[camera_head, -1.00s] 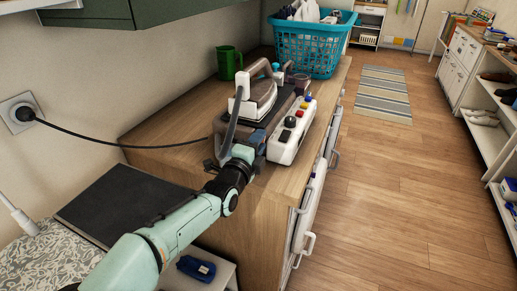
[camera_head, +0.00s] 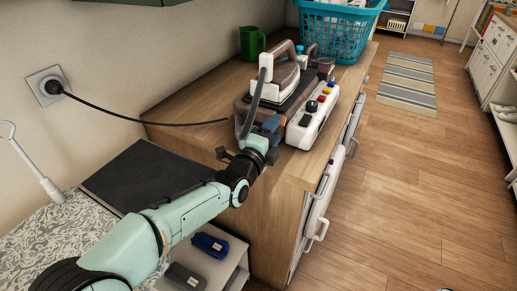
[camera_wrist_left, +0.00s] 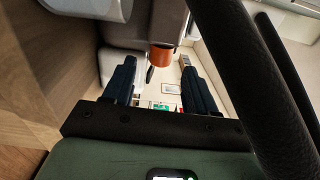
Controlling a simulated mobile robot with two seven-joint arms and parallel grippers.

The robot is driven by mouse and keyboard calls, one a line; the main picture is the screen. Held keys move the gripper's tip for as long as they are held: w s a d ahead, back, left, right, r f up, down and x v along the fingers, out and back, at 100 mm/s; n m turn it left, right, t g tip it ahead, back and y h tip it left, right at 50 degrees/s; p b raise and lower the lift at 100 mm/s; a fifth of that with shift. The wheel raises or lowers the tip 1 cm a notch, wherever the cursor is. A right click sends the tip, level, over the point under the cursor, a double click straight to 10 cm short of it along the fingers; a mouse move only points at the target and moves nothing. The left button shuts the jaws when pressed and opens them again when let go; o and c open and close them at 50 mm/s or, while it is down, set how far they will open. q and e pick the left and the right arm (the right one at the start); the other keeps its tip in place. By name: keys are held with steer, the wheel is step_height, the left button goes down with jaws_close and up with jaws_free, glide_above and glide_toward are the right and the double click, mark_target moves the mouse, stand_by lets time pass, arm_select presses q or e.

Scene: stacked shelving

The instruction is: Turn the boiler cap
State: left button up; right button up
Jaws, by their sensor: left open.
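The steam iron station, a dark boiler base (camera_head: 243,107) with an iron (camera_head: 281,78) resting on top, stands on the wooden counter. An orange cap (camera_wrist_left: 161,55), which looks like the boiler cap, shows in the left wrist view on the station's underside or end. My left gripper (camera_head: 270,128) is at the near end of the station. In the wrist view its two dark fingers (camera_wrist_left: 158,85) are spread, with the cap just beyond and between their tips, apparently not touched. In the head view the arm mostly hides the cap.
A white control panel (camera_head: 313,118) with coloured buttons sits right of the boiler. A black cord (camera_head: 140,119) runs from the wall socket (camera_head: 48,86). A green mug (camera_head: 252,43) and a teal basket (camera_head: 338,35) stand behind. Open floor (camera_head: 420,190) lies to the right.

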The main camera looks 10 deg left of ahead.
arm_select(q)
steer(key=p+v, duration=0.1)
steer(key=v, duration=0.9)
arm_select(e)
steer(key=shift+s+a+r+g+y, duration=0.15)
steer(key=shift+s+a+r, duration=0.15)
steer(key=shift+s+r, duration=0.25)
steer(key=shift+s+a+r+g+y, duration=0.15)
steer(key=shift+s+a+r, duration=0.2)
steer(key=shift+s, duration=0.3)
arm_select(q)
steer(key=shift+s, duration=0.1)
